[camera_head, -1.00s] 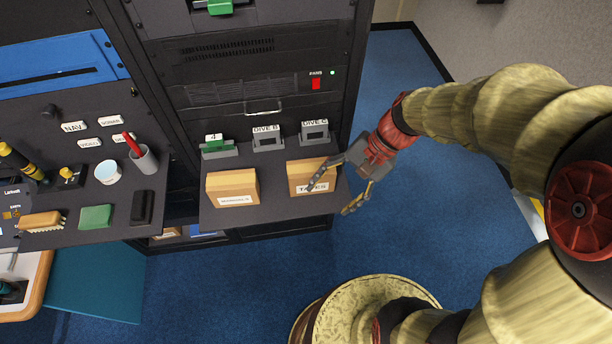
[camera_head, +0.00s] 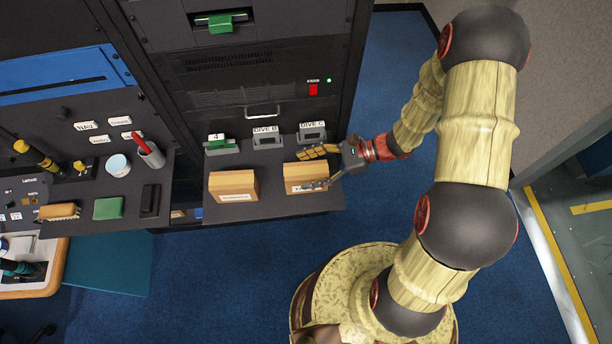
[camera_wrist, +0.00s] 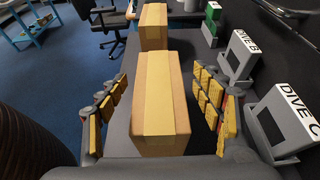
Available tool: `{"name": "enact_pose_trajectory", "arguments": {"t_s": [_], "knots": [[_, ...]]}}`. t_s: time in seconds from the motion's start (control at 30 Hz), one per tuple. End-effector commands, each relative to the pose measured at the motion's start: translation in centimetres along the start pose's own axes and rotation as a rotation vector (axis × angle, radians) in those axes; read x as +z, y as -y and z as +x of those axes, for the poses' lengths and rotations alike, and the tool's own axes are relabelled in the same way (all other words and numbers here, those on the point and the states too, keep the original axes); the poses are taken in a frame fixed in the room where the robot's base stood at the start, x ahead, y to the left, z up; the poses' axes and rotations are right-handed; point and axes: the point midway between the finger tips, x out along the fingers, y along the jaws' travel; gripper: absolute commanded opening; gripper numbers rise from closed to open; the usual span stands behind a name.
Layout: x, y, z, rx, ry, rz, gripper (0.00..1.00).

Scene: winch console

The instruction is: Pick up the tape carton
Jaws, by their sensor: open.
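The tape carton (camera_head: 299,178), a brown cardboard box, stands on the dark shelf in the head view, at the right end; its label is partly covered by a finger. In the wrist view the carton (camera_wrist: 160,100) lies between the fingers, with its taped top towards the camera. My gripper (camera_head: 318,168) is open, one finger on the far side of the carton and one on the near side. In the wrist view my gripper (camera_wrist: 160,105) shows gaps between both fingers and the carton's sides.
A second carton (camera_head: 233,186) stands to the left on the shelf (camera_head: 270,208); it also shows beyond the first in the wrist view (camera_wrist: 153,27). Grey holders marked DIVE B (camera_head: 266,139) and DIVE C (camera_head: 312,133) stand close behind. Open floor lies in front.

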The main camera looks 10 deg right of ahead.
Motion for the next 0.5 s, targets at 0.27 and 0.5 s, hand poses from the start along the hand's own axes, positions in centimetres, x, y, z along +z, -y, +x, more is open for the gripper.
{"name": "enact_pose_trajectory", "arguments": {"t_s": [0.27,0.5], "knots": [[-0.1,-0.2,3.8,0.005,-0.001,0.000,0.67],[-0.1,-0.1,5.2,0.001,-0.002,-0.002,0.67]]}}
